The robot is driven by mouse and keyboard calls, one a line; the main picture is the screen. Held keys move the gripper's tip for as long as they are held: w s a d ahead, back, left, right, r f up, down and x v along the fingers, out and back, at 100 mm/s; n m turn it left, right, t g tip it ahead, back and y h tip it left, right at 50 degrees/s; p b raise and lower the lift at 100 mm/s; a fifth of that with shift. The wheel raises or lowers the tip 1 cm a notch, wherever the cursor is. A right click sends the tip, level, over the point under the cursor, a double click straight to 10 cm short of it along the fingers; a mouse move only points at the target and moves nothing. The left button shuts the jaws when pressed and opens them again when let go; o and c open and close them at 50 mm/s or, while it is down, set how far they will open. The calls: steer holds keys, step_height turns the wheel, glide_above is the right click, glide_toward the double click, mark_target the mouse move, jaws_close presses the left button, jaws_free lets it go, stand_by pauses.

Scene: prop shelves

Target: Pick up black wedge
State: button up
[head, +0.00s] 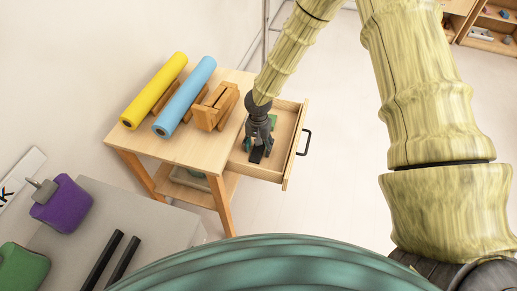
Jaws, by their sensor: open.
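The black wedge (257,154) appears as a small dark piece in the open wooden drawer (286,158) at the right end of the small wooden table (187,145). My gripper (258,146) points down into the drawer, right over the dark piece. It is open, with its fingers close about the piece. Whether the fingers touch it cannot be told at this size. The gripper hides part of the drawer floor, where a green item (273,121) also shows.
A yellow roll (154,90), a blue roll (185,96) and a wooden block piece (216,107) lie on the tabletop. The drawer's black handle (304,142) sticks out right. A grey surface at lower left holds a purple container (62,204) and black bars (112,261).

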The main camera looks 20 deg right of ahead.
steer(key=shift+f, duration=0.1)
steer(key=c, duration=1.1)
